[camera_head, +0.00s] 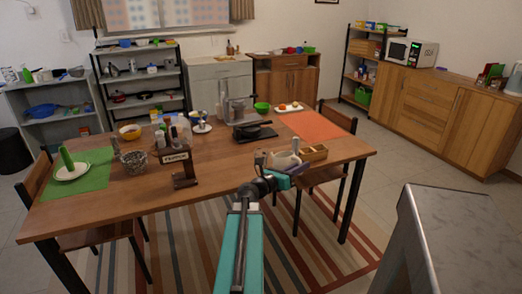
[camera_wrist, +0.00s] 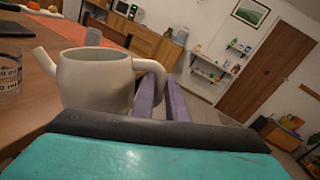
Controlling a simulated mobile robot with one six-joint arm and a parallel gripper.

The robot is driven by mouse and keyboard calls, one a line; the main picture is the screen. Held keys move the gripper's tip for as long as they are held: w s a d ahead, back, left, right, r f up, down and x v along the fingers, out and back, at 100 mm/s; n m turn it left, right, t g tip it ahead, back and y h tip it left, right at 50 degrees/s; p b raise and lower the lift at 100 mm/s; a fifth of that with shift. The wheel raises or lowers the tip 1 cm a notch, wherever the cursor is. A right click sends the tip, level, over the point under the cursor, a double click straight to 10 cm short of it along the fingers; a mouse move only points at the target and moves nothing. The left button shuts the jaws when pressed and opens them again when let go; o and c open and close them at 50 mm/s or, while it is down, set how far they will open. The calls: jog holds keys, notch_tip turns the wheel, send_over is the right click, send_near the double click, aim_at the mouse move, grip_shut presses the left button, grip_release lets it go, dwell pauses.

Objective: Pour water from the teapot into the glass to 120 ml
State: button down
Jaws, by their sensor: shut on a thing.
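The teapot (camera_wrist: 95,82) is pale grey-beige, with an open top. Its spout (camera_wrist: 45,61) points left and its handle is on the right in the wrist view. My gripper (camera_wrist: 160,92) is shut on the handle with its purple fingers. The clear glass (camera_wrist: 9,74) with dark measuring marks stands on the table at the left edge of the wrist view, partly cut off and apart from the spout. In the head view my gripper (camera_head: 292,170) is at the table's near right edge, with the small, pale teapot (camera_head: 287,160) beside it. The water level cannot be seen.
A wooden compartment tray (camera_head: 314,153) lies close to my gripper on the table (camera_head: 235,160). An orange mat (camera_head: 322,125) covers the far right corner.

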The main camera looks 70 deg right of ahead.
aim_at(292, 158)
jog(key=shift+w+d+r+n+p, duration=0.25)
jog(key=shift+w+r+n+p, duration=0.1)
jog(key=shift+r+p, duration=0.4)
jog(key=shift+w+d+r+n+p, duration=0.3)
jog(key=shift+r+p, duration=0.2)
jog(key=shift+p, duration=0.3)
jog(key=shift+w+d+r+n+p, duration=0.15)
jog(key=shift+w+r+n+p, duration=0.2)
jog(key=shift+p, duration=0.2)
jog(key=shift+w+d+r+n+p, duration=0.4)
jog(key=shift+w+r+p, duration=0.15)
jog(key=shift+p, duration=0.3)
jog(key=shift+w+d+r+n+p, duration=0.3)
jog(key=shift+w+r+n+p, duration=0.1)
jog(key=shift+r+p, duration=0.35)
dwell(1.3)
jog(key=shift+f, duration=0.15)
jog(key=s+a+f+m+b, duration=0.1)
jog(key=b, duration=0.1)
jog(key=s+f+m+b, duration=0.1)
jog(key=f+b, duration=0.1)
jog(key=shift+s+a+f+b, duration=0.1)
jog(key=shift+s+a+b, duration=0.2)
jog(key=shift+a, duration=0.1)
jog(key=shift+s+a+f, duration=0.1)
jog(key=shift+f, duration=0.15)
